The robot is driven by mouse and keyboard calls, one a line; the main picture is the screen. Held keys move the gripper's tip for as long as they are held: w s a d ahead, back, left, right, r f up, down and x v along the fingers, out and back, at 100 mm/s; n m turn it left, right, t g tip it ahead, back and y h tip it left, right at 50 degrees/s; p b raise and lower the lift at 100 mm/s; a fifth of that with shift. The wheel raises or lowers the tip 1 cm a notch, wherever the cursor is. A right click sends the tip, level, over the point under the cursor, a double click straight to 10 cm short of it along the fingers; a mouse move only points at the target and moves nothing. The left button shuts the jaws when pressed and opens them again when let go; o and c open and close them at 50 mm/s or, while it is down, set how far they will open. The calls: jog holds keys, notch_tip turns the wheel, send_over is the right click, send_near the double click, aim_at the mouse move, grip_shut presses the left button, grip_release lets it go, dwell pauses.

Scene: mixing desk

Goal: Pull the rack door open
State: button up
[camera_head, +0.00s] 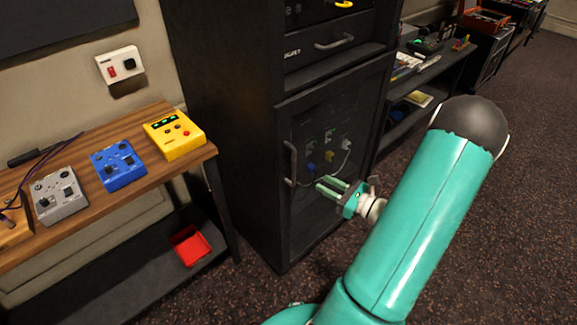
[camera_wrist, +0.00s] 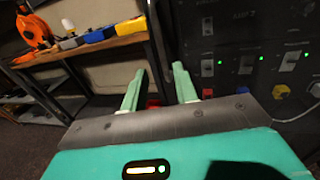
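The rack door (camera_head: 325,225) is a dark, see-through panel on the lower part of the tall black rack, and it looks shut. Its handle (camera_head: 290,163) is an upright grey bar at the door's left edge. My gripper (camera_head: 321,185) is in front of the door, to the right of the handle's lower end, with its pale green fingers pointing left towards it. In the wrist view my gripper (camera_wrist: 157,75) has its two fingers apart, with nothing clearly held. A dark upright bar shows beyond the fingers there; I cannot tell whether it is the handle.
A drawer with a curved handle (camera_head: 334,43) is above the door. A wooden table (camera_head: 207,153) with blue, grey and yellow boxes stands left of the rack. A red tray (camera_head: 192,248) lies on its lower shelf. Carpet (camera_head: 480,230) is clear at the right.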

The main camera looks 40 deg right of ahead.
send_over(294, 182)
jog(key=shift+w+d, duration=0.2)
jog(key=shift+w, duration=0.1)
grip_shut()
